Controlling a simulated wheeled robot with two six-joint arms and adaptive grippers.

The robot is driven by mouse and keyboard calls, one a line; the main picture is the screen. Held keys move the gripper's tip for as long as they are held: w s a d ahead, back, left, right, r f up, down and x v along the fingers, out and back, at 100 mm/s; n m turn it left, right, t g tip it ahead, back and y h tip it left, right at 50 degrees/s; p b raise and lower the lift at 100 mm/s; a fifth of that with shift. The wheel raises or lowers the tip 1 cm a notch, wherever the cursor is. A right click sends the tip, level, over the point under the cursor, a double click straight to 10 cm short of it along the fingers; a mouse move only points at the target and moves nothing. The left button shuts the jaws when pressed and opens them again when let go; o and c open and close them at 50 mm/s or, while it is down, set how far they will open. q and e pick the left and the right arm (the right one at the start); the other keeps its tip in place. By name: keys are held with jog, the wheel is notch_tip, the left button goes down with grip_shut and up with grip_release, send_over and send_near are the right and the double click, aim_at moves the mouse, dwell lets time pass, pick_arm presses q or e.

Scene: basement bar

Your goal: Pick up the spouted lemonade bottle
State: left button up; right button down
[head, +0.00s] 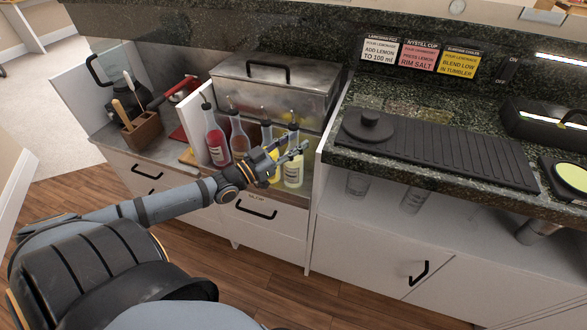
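A row of spouted bottles stands on the low counter. Its rightmost bottle, with yellow liquid (292,176) and a pale label, is likely the lemonade bottle. Another bottle with yellow liquid (267,135) is just left of it, partly hidden by my gripper. My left gripper (291,147) reaches in from the left at the rightmost bottle's upper part, its fingers apart. The gripper overlaps the bottle in the picture; I cannot tell whether they touch. My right gripper is not in view.
A red bottle (216,145) and a brownish-red one (239,143) stand left of the yellow ones. A metal lidded bin (270,88) is behind. A wooden utensil holder (142,130) is at left. The raised granite counter (420,165) edges the right side.

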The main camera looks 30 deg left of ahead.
pick_arm(q)
grip_shut()
jog(key=shift+r, duration=0.2)
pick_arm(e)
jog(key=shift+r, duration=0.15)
